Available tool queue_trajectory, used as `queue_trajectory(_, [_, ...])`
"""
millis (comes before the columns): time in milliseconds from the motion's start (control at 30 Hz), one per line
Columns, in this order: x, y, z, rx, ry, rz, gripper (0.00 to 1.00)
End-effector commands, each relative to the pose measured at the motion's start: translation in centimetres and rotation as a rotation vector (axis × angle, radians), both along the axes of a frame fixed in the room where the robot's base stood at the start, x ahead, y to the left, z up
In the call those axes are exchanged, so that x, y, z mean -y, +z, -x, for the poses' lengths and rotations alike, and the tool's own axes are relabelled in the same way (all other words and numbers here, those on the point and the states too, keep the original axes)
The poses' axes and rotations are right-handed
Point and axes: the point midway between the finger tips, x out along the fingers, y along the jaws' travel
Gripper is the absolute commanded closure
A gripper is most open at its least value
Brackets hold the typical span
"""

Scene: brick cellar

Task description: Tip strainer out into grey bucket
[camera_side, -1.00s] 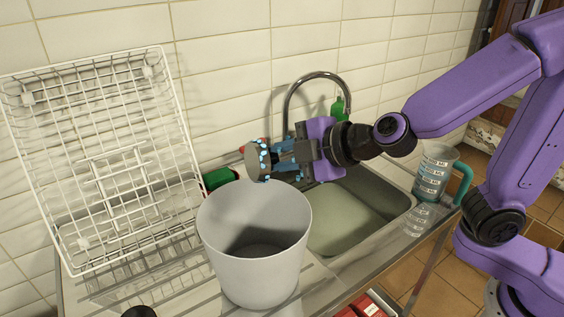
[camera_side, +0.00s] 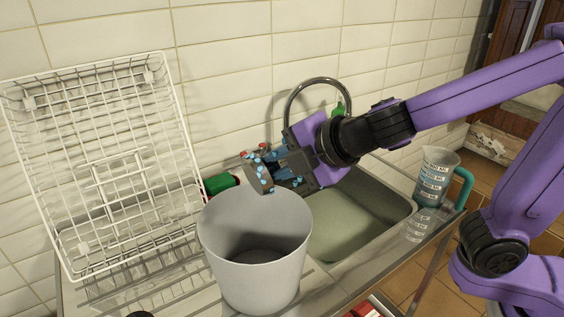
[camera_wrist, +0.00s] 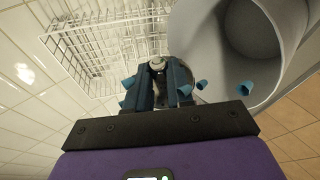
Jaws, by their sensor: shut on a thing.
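The strainer (camera_side: 257,177) is a small greyish-brown vessel, tilted steeply above the back rim of the grey bucket (camera_side: 258,285). Small blue pieces lie along its edge and around my gripper's fingers. My gripper (camera_side: 280,168) is shut on the strainer, to its right. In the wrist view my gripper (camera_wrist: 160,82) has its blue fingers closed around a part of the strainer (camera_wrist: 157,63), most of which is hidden. The bucket (camera_wrist: 208,45) is at upper right there, with several blue pieces showing in front of it. The bucket's visible floor looks empty in the side view.
A white wire rack (camera_side: 105,160) leans against the tiles at left. A sink (camera_side: 375,215) with a curved tap (camera_side: 318,80) is behind and right of the bucket. A measuring jug (camera_side: 434,180) stands at right. A green bottle (camera_side: 221,184) lies behind the bucket.

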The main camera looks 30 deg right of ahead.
Motion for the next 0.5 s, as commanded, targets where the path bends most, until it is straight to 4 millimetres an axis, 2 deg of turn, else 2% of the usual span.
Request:
queue_trajectory(167, [-0.6, 0.4, 0.1, -0.003, 0.004, 0.11, 1.0])
queue_trajectory(500, [-1.9, 1.6, 0.1, -0.004, 0.003, 0.474, 1.0])
